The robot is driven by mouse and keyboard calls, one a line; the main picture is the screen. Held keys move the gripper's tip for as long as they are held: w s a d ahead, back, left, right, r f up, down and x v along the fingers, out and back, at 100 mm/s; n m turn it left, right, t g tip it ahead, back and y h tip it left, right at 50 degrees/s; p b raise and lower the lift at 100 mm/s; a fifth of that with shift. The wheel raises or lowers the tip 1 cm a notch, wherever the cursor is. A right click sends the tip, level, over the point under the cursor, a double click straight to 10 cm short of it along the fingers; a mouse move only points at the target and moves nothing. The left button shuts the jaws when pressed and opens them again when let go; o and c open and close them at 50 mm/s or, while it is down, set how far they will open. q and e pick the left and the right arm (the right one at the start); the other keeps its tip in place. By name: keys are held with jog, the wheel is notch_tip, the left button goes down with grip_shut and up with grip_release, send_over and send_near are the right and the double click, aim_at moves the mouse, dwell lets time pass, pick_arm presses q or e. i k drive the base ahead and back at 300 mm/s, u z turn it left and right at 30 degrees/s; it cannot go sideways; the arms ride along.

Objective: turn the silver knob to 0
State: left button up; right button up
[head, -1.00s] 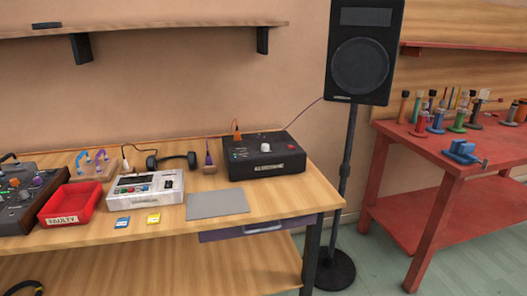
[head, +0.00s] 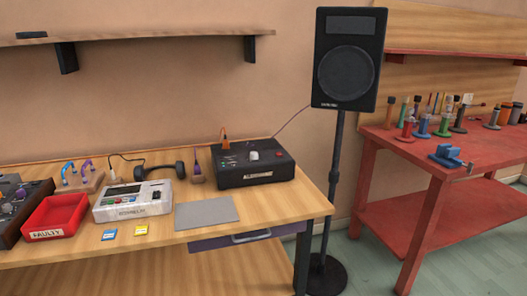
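The silver knob (head: 254,155) looks pale and stands on top of a black box (head: 262,177) at the right end of the wooden workbench. Its pointer and any scale marks are too small to read. An orange plug (head: 224,136) stands at the back left of the black box. Neither of my grippers is in view, and nothing touches the knob.
A grey mat (head: 207,213) lies in front of the black box. To its left are a white device (head: 135,202), headphones (head: 165,171) and a red tray (head: 58,216).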

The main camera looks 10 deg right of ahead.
aim_at(254, 156)
jog(key=z, duration=2.25)
jog(key=i, duration=1.4)
jog(key=u, duration=1.8)
